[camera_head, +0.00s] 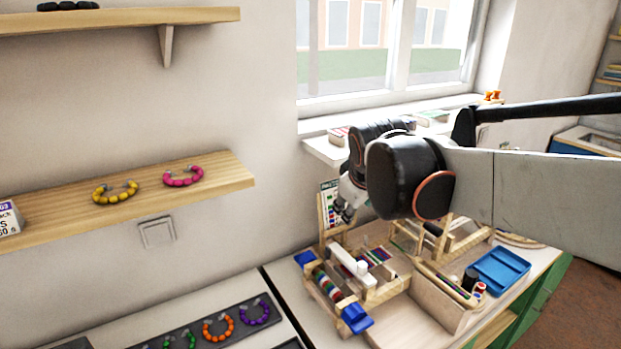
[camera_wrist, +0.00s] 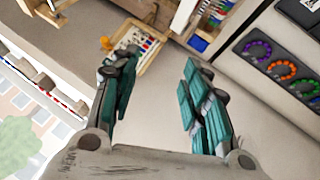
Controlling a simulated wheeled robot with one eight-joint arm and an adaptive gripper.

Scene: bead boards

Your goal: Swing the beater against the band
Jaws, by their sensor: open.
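A small wooden loom stands on the worktop in the head view, with blue end blocks (camera_head: 355,318) and a roll of striped colours (camera_head: 325,285). A pale bar with a knob (camera_head: 350,262), which looks like the beater, lies across it. A short multicoloured strip, perhaps the band (camera_head: 377,257), shows just right of this bar. My gripper (camera_head: 347,203) is above and behind the loom, partly hidden by my arm. In the wrist view my gripper (camera_wrist: 160,65) is open, with nothing between its fingers. Only part of the loom (camera_wrist: 200,42) shows at the top there.
A pattern card on a wooden stand (camera_head: 329,203) is close beside my gripper; it also shows in the wrist view (camera_wrist: 148,46). A blue tray (camera_head: 500,270) lies right of the loom. A dark board (camera_head: 185,330) holds several bead rings. Wooden shelves (camera_head: 130,202) line the left wall.

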